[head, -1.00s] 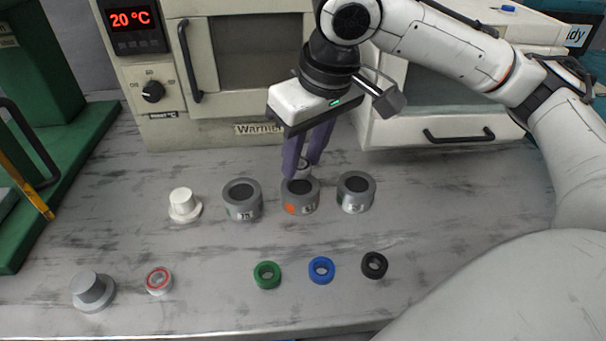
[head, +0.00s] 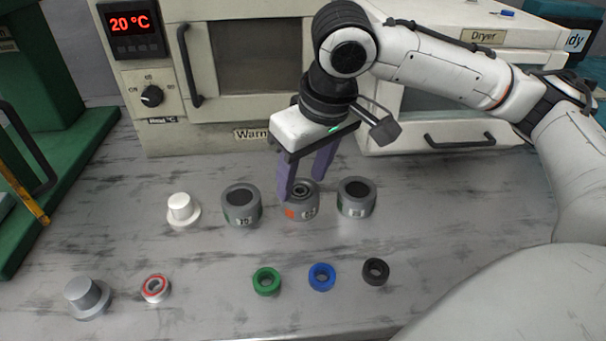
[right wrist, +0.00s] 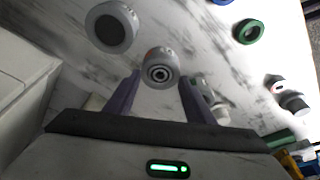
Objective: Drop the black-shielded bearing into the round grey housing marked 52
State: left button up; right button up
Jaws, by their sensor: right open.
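The round grey housing with an orange mark (head: 300,211) is the middle one of three; its digits are too small to read surely. A bearing with a dark face and light rings (head: 301,189) sits in its top, and shows as concentric rings in the right wrist view (right wrist: 160,73). My right gripper (head: 303,186) is open and empty, its purple fingers apart on either side of the housing's top. Whether the fingers touch the housing I cannot tell. My left gripper is not in view.
Two grey housings stand at left (head: 241,212) and right (head: 357,203). A white stepped piece (head: 181,207) and a grey one (head: 87,296) stand left. Red (head: 155,276), green (head: 266,291), blue (head: 321,285) and black (head: 375,281) rings lie in front. A warmer and a dryer stand behind.

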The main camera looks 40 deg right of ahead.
jog(key=p+v, duration=0.3)
jog(key=v, duration=0.9)
